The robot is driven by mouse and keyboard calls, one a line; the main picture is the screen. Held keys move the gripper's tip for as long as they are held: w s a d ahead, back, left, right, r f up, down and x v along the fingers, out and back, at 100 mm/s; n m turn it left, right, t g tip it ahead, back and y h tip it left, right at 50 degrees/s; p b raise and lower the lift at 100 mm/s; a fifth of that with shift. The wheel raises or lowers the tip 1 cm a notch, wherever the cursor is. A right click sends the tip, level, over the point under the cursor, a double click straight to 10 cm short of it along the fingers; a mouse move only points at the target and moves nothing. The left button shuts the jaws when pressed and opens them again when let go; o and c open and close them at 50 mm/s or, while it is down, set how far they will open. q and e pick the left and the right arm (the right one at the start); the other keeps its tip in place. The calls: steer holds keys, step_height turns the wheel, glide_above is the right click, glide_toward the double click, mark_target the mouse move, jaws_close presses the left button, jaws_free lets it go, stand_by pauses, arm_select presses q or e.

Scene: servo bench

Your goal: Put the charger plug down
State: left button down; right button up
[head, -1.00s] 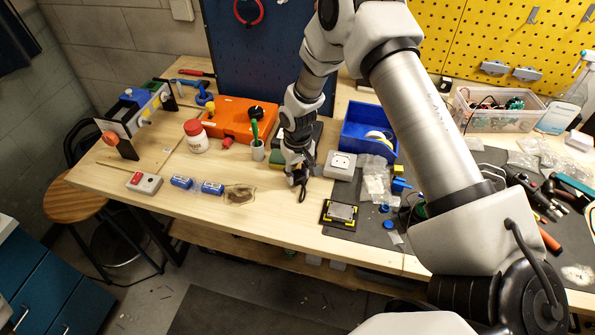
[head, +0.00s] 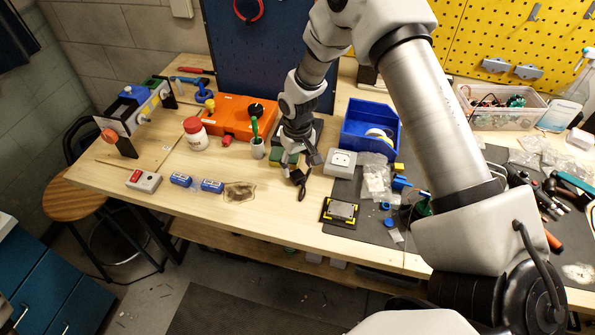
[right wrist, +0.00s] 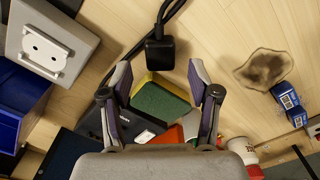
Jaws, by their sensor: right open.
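The black charger plug (right wrist: 160,53) lies on the wooden bench, its dark cable running away from it. In the head view the plug (head: 297,176) is small, just below my right gripper (head: 300,162). My right gripper (right wrist: 160,78) is open, its two fingers spread wide. The plug shows between and beyond the fingertips, touching neither finger. My left gripper is not in view.
A green and yellow sponge (right wrist: 160,108) lies close by the plug. A white socket box (head: 341,163) stands to the right, with a blue bin (head: 352,140) behind it.

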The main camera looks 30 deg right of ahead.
mark_target(298, 174)
step_height(298, 174, up, 10)
steer(key=b, duration=0.1)
steer(key=shift+f+b, duration=0.2)
steer(key=shift+b, duration=0.15)
steer(key=shift+s, duration=0.1)
